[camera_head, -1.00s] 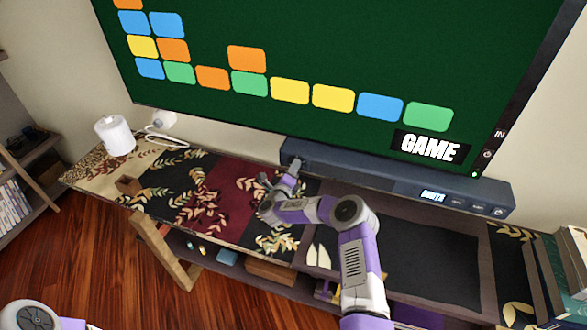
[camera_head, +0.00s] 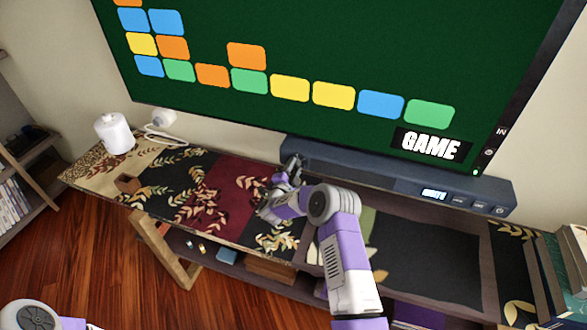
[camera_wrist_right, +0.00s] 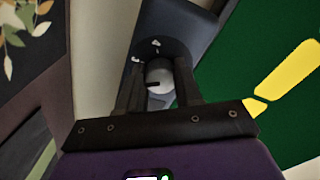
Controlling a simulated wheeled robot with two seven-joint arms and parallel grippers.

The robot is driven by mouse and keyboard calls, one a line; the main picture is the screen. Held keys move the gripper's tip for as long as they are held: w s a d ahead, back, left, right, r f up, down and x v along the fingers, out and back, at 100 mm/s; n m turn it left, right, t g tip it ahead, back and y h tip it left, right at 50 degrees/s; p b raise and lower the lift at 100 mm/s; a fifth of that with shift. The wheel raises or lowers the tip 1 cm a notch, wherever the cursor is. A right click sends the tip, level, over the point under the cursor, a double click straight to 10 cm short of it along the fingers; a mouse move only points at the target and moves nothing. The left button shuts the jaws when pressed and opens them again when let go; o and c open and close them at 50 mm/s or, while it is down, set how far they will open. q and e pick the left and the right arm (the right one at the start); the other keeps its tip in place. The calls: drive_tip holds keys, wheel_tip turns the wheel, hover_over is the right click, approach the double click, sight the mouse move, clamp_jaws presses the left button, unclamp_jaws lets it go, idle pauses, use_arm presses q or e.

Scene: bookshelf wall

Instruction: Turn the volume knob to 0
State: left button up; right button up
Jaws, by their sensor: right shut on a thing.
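The dark blue-grey soundbar (camera_head: 375,182) lies along the back of the shelf, under the screen. Its small lit display (camera_head: 433,193) is right of centre, and I cannot read it surely. My right gripper (camera_head: 293,165) is at the soundbar's left end and hides the knob in the head view. My left gripper is out of view.
A large green screen (camera_head: 330,60) hangs just above the soundbar. A white cylinder (camera_head: 114,134) stands at the shelf's left end, and a small brown block (camera_head: 128,184) lies in front of it. Books (camera_head: 563,265) stand at the right.

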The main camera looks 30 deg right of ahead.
drive_tip(key=n, duration=0.4)
drive_tip(key=shift+n+b, duration=0.3)
drive_tip(key=n, duration=0.3)
drive_tip(key=shift+s+f+n, duration=0.1)
drive_tip(key=shift+n, duration=0.3)
drive_tip(key=n, duration=0.3)
drive_tip(key=shift+n+b, duration=0.3)
drive_tip(key=n, duration=0.3)
drive_tip(key=shift+n, duration=0.3)
drive_tip(key=n, duration=0.3)
drive_tip(key=shift+s+n, duration=0.1)
drive_tip(key=shift+n, duration=0.2)
drive_tip(key=n, duration=0.3)
drive_tip(key=shift+d+n, duration=0.1)
drive_tip(key=shift+n, duration=0.2)
drive_tip(key=n, duration=0.6)
drive_tip(key=shift+p, duration=0.4)
drive_tip(key=shift+n, duration=0.5)
drive_tip(key=o, duration=1)
